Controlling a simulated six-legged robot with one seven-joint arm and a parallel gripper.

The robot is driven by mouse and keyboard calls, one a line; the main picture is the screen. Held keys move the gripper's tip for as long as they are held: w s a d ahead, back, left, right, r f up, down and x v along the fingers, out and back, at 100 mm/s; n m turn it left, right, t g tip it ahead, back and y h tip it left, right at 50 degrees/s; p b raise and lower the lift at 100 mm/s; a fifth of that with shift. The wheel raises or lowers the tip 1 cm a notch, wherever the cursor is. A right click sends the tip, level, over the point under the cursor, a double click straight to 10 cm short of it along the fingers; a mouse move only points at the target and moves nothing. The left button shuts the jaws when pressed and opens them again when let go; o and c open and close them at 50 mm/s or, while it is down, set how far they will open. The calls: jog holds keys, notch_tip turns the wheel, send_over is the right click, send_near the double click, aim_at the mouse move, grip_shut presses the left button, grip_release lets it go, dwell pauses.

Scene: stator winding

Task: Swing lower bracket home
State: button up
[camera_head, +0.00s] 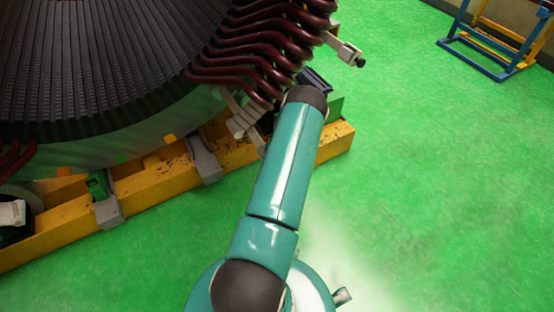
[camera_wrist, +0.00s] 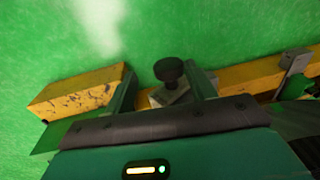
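The lower bracket (camera_head: 243,122) is a pale grey metal piece at the stator's lower right edge in the head view, partly covered by my arm. In the wrist view, a grey metal bracket (camera_wrist: 172,95) with a round black knob (camera_wrist: 169,70) shows between my two green fingers; I take it for the lower bracket. My gripper (camera_wrist: 164,82) is open, with its fingers apart on either side of the knob. A gap shows on the left side; on the right the bracket is close to the finger, and contact cannot be told.
The large stator (camera_head: 100,60) with dark red coil ends (camera_head: 265,45) fills the upper left. Another bracket (camera_head: 343,48) with a black knob sticks out above. A yellow beam (camera_head: 160,180) runs below. Green floor (camera_head: 440,200) is clear at right, before a blue and yellow frame (camera_head: 490,50).

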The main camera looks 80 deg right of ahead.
notch_tip(320, 180, up, 14)
jog(key=s, duration=0.1)
jog(key=shift+s+d+f, duration=0.15)
jog(key=shift+s+d, duration=0.25)
dwell(0.6)
